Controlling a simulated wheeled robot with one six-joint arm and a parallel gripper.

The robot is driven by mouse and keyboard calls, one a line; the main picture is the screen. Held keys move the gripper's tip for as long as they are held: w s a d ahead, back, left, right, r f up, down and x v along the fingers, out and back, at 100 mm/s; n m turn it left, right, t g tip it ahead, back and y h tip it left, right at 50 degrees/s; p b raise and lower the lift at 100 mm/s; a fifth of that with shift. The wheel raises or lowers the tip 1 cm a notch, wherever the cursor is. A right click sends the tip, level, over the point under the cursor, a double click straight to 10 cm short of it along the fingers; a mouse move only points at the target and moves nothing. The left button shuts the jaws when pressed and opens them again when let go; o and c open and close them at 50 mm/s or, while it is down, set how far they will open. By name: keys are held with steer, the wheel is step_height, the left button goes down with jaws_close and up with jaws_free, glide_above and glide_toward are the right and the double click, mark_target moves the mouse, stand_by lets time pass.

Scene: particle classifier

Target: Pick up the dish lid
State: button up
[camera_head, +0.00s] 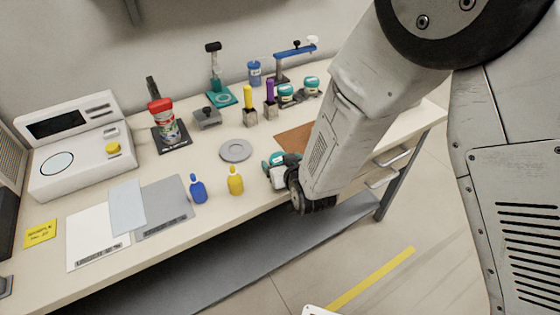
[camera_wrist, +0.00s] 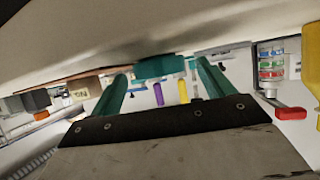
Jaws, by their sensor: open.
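A round teal piece (camera_wrist: 160,66) lies on the table between and just beyond my fingertips in the wrist view; I take it for the dish lid. In the head view a teal and white object (camera_head: 270,163) shows at the table's front edge beside my gripper (camera_head: 284,172), partly hidden by my wrist. My gripper also shows in the wrist view (camera_wrist: 162,72), its two teal fingers spread on either side of the teal piece. Whether they touch it cannot be told. Similar teal and white pieces (camera_head: 287,93) stand farther back.
A grey disc (camera_head: 235,151), a yellow bottle (camera_head: 235,182) and a blue bottle (camera_head: 198,190) stand left of my gripper. Yellow (camera_head: 248,97) and purple (camera_head: 270,90) upright tools stand behind. A brown mat (camera_head: 292,139) lies beyond my gripper. Free tabletop lies around the disc.

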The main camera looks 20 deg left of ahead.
steer(key=shift+w+a+f, duration=0.2)
steer(key=shift+w+a, duration=0.05)
steer(key=shift+w, duration=0.15)
steer(key=c, duration=1.1)
steer(key=shift+r, duration=0.15)
